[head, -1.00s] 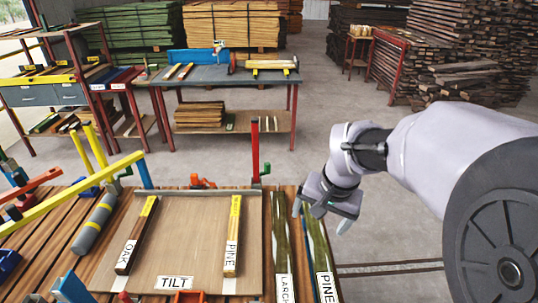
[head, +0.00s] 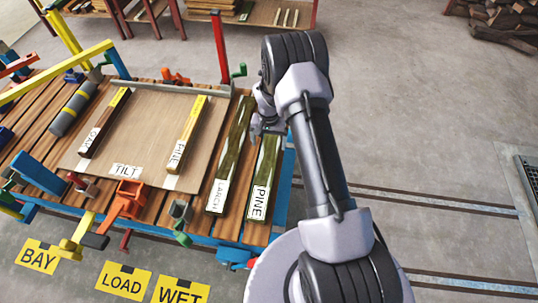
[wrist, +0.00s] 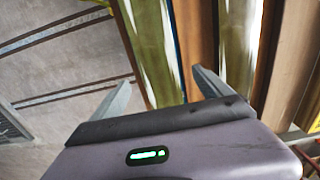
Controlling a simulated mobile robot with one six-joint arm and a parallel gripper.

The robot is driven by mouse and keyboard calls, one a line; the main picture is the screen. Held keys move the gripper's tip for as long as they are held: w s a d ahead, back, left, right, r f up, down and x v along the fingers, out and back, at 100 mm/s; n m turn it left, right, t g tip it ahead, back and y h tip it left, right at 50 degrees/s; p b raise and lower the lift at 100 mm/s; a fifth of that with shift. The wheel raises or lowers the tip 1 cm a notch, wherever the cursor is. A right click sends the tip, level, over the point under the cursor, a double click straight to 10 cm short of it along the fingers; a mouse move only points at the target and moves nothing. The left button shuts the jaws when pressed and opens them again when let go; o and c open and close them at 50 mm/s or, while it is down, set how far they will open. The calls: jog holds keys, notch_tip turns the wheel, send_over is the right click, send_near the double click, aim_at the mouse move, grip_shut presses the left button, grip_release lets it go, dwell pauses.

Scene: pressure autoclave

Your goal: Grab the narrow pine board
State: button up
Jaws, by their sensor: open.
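Two pieces are labelled PINE. A green-streaked pine board (head: 266,160) lies along the right edge of the slatted table, beside a similar larch board (head: 233,140). A shorter pine stick (head: 192,128) with a yellow end lies on the tilt panel (head: 150,135). My gripper (head: 266,124) is open over the far end of the right-hand pine board, partly hidden by my wrist. In the wrist view, that pine board (wrist: 151,45) shows between the open fingers (wrist: 161,78); the larch board (wrist: 237,45) is beyond the right finger. I see no contact.
An oak stick (head: 105,122) lies on the tilt panel's left. A red post (head: 219,50) with a green handle stands at the table's far edge. Colored clamps, including an orange one (head: 127,198), line the near edge. The floor to the right is mostly clear.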

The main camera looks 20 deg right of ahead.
aim_at(269, 151)
notch_tip(269, 151, down, 6)
jog(key=shift+d+b, duration=0.15)
jog(key=shift+b, duration=0.95)
jog(key=shift+r, duration=0.2)
jog(key=shift+c, duration=0.2)
jog(key=c, duration=1.8)
grip_shut()
jog(key=shift+r, duration=0.1)
